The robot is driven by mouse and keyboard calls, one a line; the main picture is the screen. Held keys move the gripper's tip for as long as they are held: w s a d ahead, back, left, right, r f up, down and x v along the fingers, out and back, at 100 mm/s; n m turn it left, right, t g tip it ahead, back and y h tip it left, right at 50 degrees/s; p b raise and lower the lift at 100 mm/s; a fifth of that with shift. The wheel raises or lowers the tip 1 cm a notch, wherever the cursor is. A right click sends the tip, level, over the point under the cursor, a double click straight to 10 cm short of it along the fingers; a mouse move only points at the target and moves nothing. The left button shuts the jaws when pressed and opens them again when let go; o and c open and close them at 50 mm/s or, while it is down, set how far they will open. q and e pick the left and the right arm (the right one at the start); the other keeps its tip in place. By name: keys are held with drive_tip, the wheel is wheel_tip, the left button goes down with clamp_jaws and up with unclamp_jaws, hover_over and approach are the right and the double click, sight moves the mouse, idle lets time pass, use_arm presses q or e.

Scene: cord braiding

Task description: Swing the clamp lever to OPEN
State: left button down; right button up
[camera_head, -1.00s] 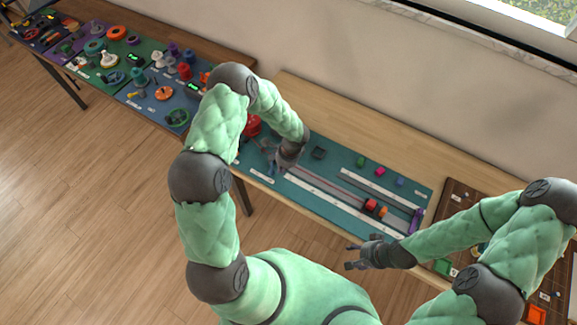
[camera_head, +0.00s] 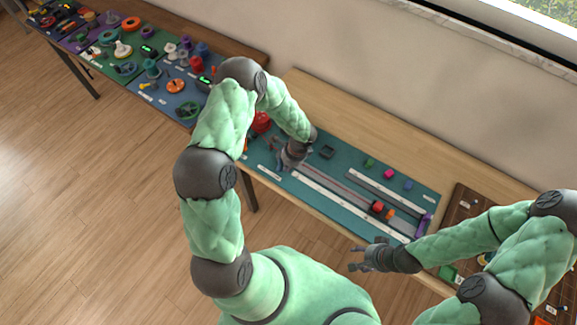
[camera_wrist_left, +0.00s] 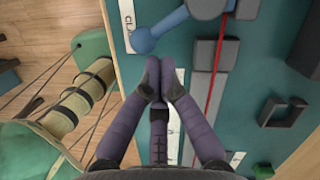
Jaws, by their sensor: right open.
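The clamp lever (camera_wrist_left: 168,27) is a blue bar with a round knob in the left wrist view. It runs from a hub at the top down and left to the knob, beside a white label with partly hidden lettering. My left gripper (camera_wrist_left: 160,76) has its fingertips just below the knob, with a visible gap. Its fingers appear close together with nothing seen between them, but their opening is unclear. In the head view, my left gripper (camera_head: 283,165) is over the left part of the teal board (camera_head: 330,173) and hides the lever area. My right gripper (camera_head: 358,260) is open and empty before the board's front edge.
A red cord (camera_wrist_left: 213,85) runs along a grey channel right of the left fingers. A dark square frame (camera_wrist_left: 283,111) stands farther right. A brown board (camera_head: 462,205) lies beyond.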

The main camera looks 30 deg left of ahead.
sight(278, 169)
use_arm(q)
drive_tip(key=shift+s+a+m, duration=0.15)
drive_tip(key=shift+s+m, duration=0.1)
drive_tip(key=shift+m, duration=0.15)
drive_tip(key=shift+s+a+f+m+b, duration=0.1)
drive_tip(key=shift+s+a+m+b, duration=0.35)
drive_tip(key=shift+m+b, duration=0.55)
drive_tip(key=m, duration=0.1)
drive_tip(key=s+a+m+t+b, duration=0.1)
drive_tip(key=shift+a+m, duration=0.2)
drive_tip(key=shift+m, duration=0.1)
drive_tip(key=m, duration=0.1)
drive_tip(key=a+m+b, duration=0.1)
drive_tip(key=shift+s+a+m+t, duration=0.25)
drive_tip(key=shift+m+t, duration=0.05)
drive_tip(key=shift+s+a+m+t, duration=0.1)
drive_tip(key=shift+a+m+t, duration=0.2)
drive_tip(key=shift+a+m, duration=0.6)
drive_tip(key=shift+d+m, duration=0.1)
drive_tip(key=shift+m, duration=0.3)
drive_tip(key=shift+a, duration=0.35)
